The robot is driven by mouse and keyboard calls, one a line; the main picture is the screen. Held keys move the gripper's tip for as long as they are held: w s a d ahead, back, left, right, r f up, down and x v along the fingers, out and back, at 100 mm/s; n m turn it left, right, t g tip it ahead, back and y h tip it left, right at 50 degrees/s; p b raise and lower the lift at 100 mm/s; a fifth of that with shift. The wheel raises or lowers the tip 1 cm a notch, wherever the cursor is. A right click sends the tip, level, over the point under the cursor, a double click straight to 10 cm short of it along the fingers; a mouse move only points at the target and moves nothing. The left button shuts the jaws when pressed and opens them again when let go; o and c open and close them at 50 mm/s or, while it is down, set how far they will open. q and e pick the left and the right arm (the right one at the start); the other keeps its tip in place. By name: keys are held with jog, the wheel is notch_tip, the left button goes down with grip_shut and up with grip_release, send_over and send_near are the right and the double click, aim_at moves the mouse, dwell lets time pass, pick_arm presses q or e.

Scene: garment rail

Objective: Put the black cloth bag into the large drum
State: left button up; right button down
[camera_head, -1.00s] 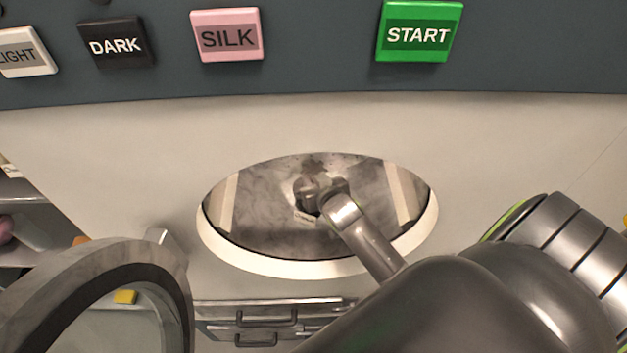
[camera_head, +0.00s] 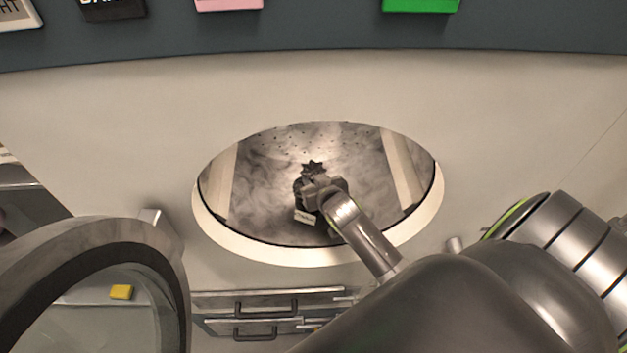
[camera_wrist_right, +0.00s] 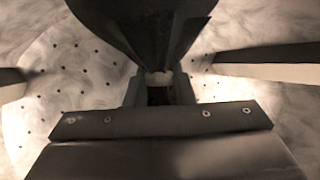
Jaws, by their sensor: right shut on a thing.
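The large drum (camera_head: 270,165) shows through its round opening, with a metal perforated inner wall and light ribs. My right arm reaches in through the opening. My right gripper (camera_head: 318,190) is inside the drum, shut on the black cloth bag (camera_head: 302,190), which has a pale tag. In the right wrist view the bag (camera_wrist_right: 150,25) hangs dark beyond the fingers of the gripper (camera_wrist_right: 160,88), with the perforated drum wall (camera_wrist_right: 70,80) around it. Much of the bag is hidden by the gripper in the head view. My left gripper is not in view.
The open round door (camera_head: 165,270) stands at the lower left of the opening. The pale front panel (camera_head: 520,120) surrounds the opening. A pink button (camera_head: 228,4) and a green button (camera_head: 420,5) sit above. Drawers with handles (camera_head: 265,325) are below, and a yellow block (camera_head: 121,292) shows through the door.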

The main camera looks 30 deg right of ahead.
jog(key=c, duration=1.2)
grip_release()
jog(key=shift+r, duration=0.1)
jog(key=shift+o, duration=0.2)
jog(key=shift+s, duration=0.15)
jog(key=b+v, duration=0.1)
jog(key=v, duration=1.6)
jog(key=shift+s, duration=0.15)
